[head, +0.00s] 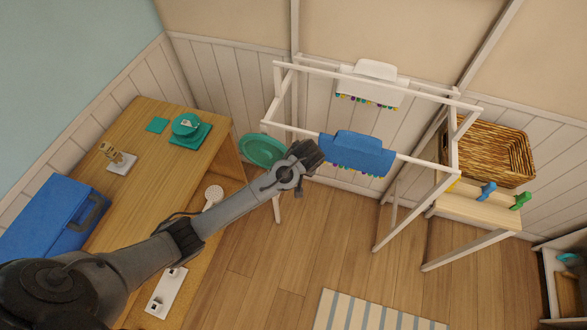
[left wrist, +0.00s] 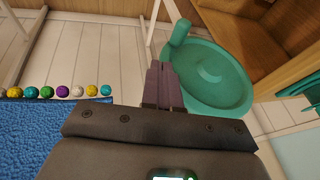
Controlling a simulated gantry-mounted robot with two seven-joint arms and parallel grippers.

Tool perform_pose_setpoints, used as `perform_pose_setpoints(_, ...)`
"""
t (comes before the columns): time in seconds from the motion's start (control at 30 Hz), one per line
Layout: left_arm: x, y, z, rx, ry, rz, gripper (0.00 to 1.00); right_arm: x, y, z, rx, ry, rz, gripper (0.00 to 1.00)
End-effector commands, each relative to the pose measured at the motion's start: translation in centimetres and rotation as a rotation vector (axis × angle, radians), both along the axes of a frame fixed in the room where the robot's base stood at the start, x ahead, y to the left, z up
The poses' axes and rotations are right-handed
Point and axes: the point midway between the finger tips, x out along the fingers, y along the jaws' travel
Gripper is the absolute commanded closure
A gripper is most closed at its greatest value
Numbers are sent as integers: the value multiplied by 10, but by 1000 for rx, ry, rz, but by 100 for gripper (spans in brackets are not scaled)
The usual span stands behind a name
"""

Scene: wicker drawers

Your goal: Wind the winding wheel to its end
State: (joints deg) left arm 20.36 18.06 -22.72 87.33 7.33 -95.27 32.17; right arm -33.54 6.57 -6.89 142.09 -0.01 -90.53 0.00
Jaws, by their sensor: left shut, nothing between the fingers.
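The winding wheel is a round green disc (head: 260,152) at the left end of the white frame in the head view. In the left wrist view the wheel (left wrist: 222,80) fills the upper right, and its peg-like handle (left wrist: 180,34) stands at its upper left rim. My left gripper (head: 308,157) is just right of the wheel in the head view. In the left wrist view its fingers (left wrist: 162,72) are shut and empty, below the handle and beside the wheel's left edge. I cannot tell whether they touch the wheel. My right gripper is not in view.
The white frame (head: 363,69) carries a blue cloth (head: 358,152) with coloured beads and a white cloth (head: 373,83) behind it. A wooden desk (head: 150,120) with a blue case (head: 50,220) stands left. A wicker basket (head: 497,150) is at right. Open floor lies in front.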

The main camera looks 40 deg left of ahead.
Motion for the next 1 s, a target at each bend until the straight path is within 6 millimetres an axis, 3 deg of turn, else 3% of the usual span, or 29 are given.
perform_pose_setpoints(0.2,8,14,-41,-2,3,3,100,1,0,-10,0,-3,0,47)
perform_pose_setpoints(0.4,11,28,-70,0,3,2,100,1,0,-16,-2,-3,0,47)
perform_pose_setpoints(0.63,5,45,-87,0,2,1,100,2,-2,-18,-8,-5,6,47)
perform_pose_setpoints(1.0,4,50,-91,0,0,1,100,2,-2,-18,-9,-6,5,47)
